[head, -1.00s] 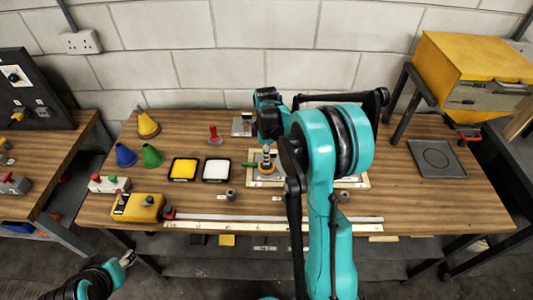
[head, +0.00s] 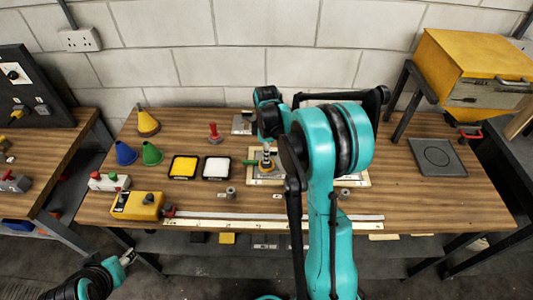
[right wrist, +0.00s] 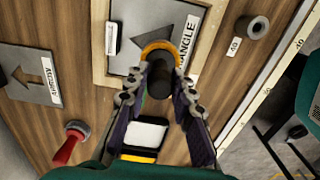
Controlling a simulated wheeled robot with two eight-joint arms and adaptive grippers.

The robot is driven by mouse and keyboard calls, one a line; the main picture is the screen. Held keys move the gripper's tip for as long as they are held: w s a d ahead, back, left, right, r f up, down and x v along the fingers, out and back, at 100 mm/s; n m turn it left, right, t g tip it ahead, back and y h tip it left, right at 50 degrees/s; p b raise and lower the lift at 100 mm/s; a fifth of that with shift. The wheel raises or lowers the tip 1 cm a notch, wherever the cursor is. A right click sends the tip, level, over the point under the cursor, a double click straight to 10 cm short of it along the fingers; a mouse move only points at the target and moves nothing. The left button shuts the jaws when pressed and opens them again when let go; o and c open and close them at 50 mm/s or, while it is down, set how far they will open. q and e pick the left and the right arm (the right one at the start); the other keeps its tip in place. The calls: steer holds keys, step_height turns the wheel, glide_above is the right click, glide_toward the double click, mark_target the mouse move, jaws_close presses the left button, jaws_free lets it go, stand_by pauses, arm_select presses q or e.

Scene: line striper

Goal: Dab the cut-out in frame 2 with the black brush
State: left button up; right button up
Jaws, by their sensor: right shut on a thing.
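My right gripper (right wrist: 158,85) is shut on the black brush (right wrist: 160,82), a dark round body with an orange ring at its far end. The brush is over a grey plate (right wrist: 135,22) set in a pale wooden frame (right wrist: 100,70) and labelled TRIANGLE. In the head view the orange-ringed end (head: 266,167) shows over the plate, below my right arm. My left gripper (head: 127,258) is at the lower left, away from the bench; its jaws are too small to read.
Yellow (head: 184,167) and white (head: 216,168) pads lie left of the frame, with a red-handled tool (head: 214,133) behind. Another plate with an arrow (right wrist: 30,75) lies nearby. Coloured cones, a yellow device (head: 138,206) and a ruler strip (head: 230,223) are on the bench.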

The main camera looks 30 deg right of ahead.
steer(key=shift+f+b, duration=0.35)
steer(key=shift+f, duration=0.15)
steer(key=shift+r, duration=0.15)
stand_by(0.3)
steer(key=shift+r+p, duration=1.55)
steer(key=shift+r, duration=0.65)
